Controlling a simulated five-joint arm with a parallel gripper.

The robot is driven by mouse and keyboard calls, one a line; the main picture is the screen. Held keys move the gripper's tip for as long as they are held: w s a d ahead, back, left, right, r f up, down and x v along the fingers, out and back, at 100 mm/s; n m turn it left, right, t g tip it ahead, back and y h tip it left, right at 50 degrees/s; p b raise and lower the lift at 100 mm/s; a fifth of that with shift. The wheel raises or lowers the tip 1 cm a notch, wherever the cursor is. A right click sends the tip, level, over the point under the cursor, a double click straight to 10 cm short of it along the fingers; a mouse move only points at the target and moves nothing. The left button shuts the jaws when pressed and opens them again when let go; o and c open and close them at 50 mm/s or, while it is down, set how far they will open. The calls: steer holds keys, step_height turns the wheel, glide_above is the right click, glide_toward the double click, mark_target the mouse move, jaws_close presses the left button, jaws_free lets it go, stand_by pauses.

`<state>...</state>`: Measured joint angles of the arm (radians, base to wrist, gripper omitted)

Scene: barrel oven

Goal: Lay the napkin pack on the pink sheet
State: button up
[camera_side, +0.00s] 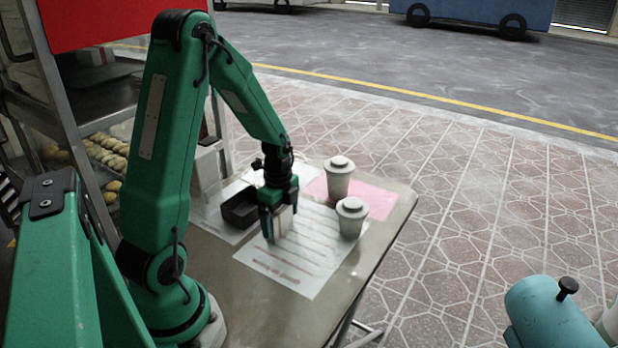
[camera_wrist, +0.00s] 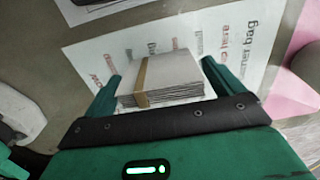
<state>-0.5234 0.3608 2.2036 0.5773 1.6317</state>
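The napkin pack (camera_wrist: 168,85), a pale stack with a tan band, sits between the fingers of my gripper (camera_wrist: 161,78) in the wrist view. The fingers close in on both its sides. In the side view, my gripper (camera_side: 281,215) points down over the printed white sheet, with the pale pack (camera_side: 284,220) partly hidden by the fingers. Whether the pack touches the sheet is unclear. The pink sheet (camera_side: 376,199) lies at the far right of the table, partly hidden by two cups; it also shows at the right of the wrist view (camera_wrist: 294,90).
A grey lidded cup (camera_side: 338,180) and a second lidded cup (camera_side: 351,217) stand at the pink sheet. A black tray (camera_side: 240,208) is left of my gripper. The printed white sheet (camera_side: 293,272) covers the table's middle. The table's right edge is just past the cups.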

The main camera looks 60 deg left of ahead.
mark_target(280, 209)
steer(key=c, duration=0.8)
steer(key=shift+r, duration=0.15)
steer(key=shift+r, duration=0.8)
step_height(280, 209, up, 2)
steer(key=shift+r, duration=0.15)
steer(key=d+r, duration=0.2)
steer(key=d, duration=0.2)
steer(key=d+r, duration=0.2)
steer(key=d, duration=0.1)
steer(key=d+r, duration=0.2)
steer(key=d, duration=0.2)
steer(key=shift+s+d+r, duration=0.1)
steer(key=shift+d+r, duration=0.2)
steer(key=shift+r, duration=0.1)
